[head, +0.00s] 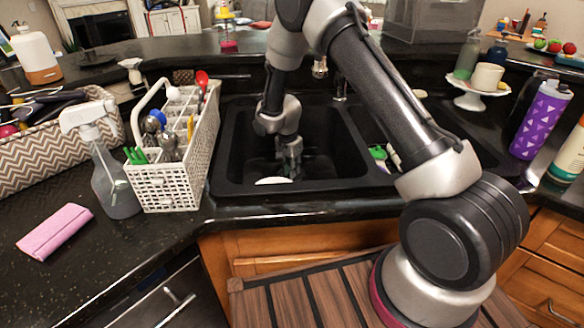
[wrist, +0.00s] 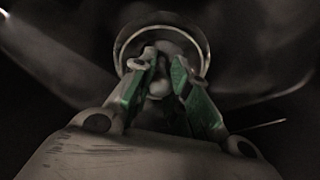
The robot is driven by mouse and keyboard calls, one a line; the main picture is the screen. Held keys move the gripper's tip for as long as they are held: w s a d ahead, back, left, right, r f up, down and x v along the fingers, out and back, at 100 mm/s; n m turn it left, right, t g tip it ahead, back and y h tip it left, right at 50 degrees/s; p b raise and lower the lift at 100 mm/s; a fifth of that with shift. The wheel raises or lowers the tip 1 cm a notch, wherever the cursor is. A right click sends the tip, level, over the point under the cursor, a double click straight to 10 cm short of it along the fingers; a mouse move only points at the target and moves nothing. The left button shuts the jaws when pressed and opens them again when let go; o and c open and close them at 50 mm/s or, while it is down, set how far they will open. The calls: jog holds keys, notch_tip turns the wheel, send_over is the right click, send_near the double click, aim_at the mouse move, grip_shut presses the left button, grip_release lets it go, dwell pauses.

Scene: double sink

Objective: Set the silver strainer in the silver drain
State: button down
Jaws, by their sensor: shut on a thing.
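My gripper (head: 289,160) reaches down into the left basin of the black double sink (head: 222,170). In the wrist view my gripper (wrist: 165,72), with green finger pads, is closed on a small pale piece of the silver strainer (wrist: 160,88). A round silver rim (wrist: 122,45) surrounds the fingertips. The wrist picture is dark, so I cannot tell whether this rim is the strainer's or the drain's. The strainer and the drain cannot be made out in the head view, where the gripper and basin walls hide the floor.
A white cutlery basket (head: 165,188) and a spray bottle (head: 112,175) stand left of the sink. A green item (head: 378,154) sits in the right basin. The faucet (head: 320,68) is behind.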

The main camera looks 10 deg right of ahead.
jog(key=c, duration=1.3)
grip_release()
jog(key=shift+f, duration=0.15)
